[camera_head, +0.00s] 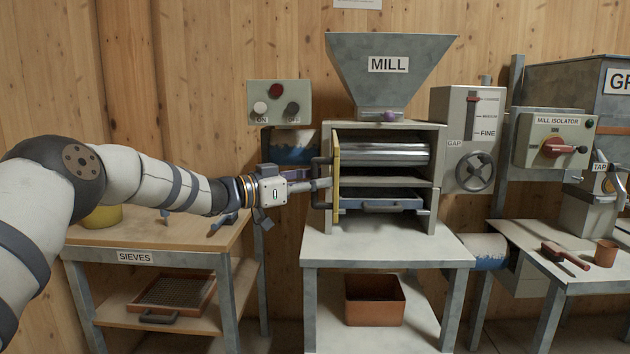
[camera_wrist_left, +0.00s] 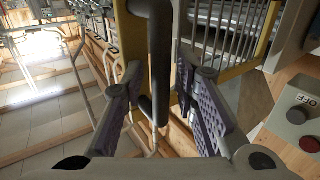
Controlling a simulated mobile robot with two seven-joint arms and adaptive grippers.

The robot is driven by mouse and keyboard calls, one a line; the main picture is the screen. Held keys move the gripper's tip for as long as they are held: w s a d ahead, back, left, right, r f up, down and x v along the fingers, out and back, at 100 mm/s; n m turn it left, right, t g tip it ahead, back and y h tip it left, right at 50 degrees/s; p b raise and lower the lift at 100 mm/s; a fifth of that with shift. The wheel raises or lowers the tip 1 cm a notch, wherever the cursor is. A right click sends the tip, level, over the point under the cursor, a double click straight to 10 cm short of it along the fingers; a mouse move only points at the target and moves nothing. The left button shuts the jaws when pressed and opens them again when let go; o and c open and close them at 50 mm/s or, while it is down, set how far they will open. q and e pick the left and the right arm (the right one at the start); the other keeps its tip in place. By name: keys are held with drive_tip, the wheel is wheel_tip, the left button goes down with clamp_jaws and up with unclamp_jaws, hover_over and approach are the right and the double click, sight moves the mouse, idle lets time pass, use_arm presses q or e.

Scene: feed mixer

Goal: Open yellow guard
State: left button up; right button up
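The yellow guard (camera_head: 336,178) stands swung out from the mill's front, seen nearly edge-on in the head view at the left side of the mill opening. Its dark handle (camera_head: 316,182) faces left. In the wrist view the guard's yellow frame (camera_wrist_left: 268,35) and grey bars show at upper right, and the dark handle (camera_wrist_left: 160,62) runs down the middle. My left gripper (camera_head: 322,184) is at the handle, coming from the left. In the wrist view its purple-padded fingers (camera_wrist_left: 160,105) are apart on either side of the handle, with gaps visible. My right gripper is not in view.
The mill (camera_head: 388,65) shows its rollers (camera_head: 385,154) and a blue tray (camera_head: 380,200) in the opening. The ON/OFF box (camera_head: 278,103) is above my left wrist. The sieve table (camera_head: 160,232) is below my arm. The mill table's front (camera_head: 385,246) is clear.

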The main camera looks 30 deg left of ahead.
use_arm(q)
drive_tip(key=shift+r, duration=0.15)
drive_tip(key=shift+s+a, duration=0.2)
drive_tip(key=v, duration=1.1)
drive_tip(key=shift+s, duration=0.3)
